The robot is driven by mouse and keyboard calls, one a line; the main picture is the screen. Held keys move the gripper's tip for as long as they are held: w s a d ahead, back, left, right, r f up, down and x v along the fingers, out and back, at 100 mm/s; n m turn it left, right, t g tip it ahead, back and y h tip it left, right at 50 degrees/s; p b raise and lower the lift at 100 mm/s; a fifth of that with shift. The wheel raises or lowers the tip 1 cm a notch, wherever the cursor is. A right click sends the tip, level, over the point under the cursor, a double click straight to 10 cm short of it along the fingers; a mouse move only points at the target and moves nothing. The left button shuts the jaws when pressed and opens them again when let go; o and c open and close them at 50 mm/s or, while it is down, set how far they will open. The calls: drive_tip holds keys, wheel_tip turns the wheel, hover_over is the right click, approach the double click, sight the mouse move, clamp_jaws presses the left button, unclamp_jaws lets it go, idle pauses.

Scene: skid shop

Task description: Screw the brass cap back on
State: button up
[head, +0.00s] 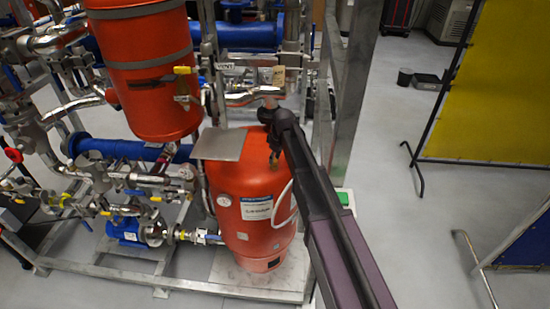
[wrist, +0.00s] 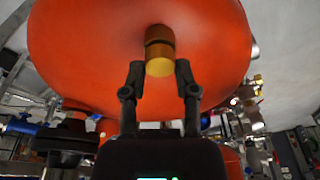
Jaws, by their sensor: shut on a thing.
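The brass cap (wrist: 159,67) is between the two fingertips of my gripper (wrist: 159,70) in the wrist view. A second, darker brass piece (wrist: 158,34) is in line with it, against the red tank (wrist: 90,40). A dark line runs between the two brass pieces; I cannot tell whether it is a gap or a seam. In the head view my gripper (head: 274,158) is at the upper right of the lower red tank (head: 225,185), under my arm. The cap is too small and covered there to make out clearly.
A grey metal plate (head: 220,144) sits on the tank top, just left of my gripper. A white hose (head: 284,205) curves down the tank's right side. A steel frame post (head: 353,90) stands close to my arm. Open floor (head: 430,225) lies to the right.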

drive_tip(key=m, duration=0.3)
drive_tip(key=shift+t, duration=0.3)
drive_tip(key=m+h, duration=0.1)
drive_tip(key=m, duration=0.3)
drive_tip(key=o, duration=1.1)
drive_tip(key=shift+w+d, duration=0.1)
drive_tip(key=shift+w, duration=0.05)
drive_tip(key=shift+s, duration=0.2)
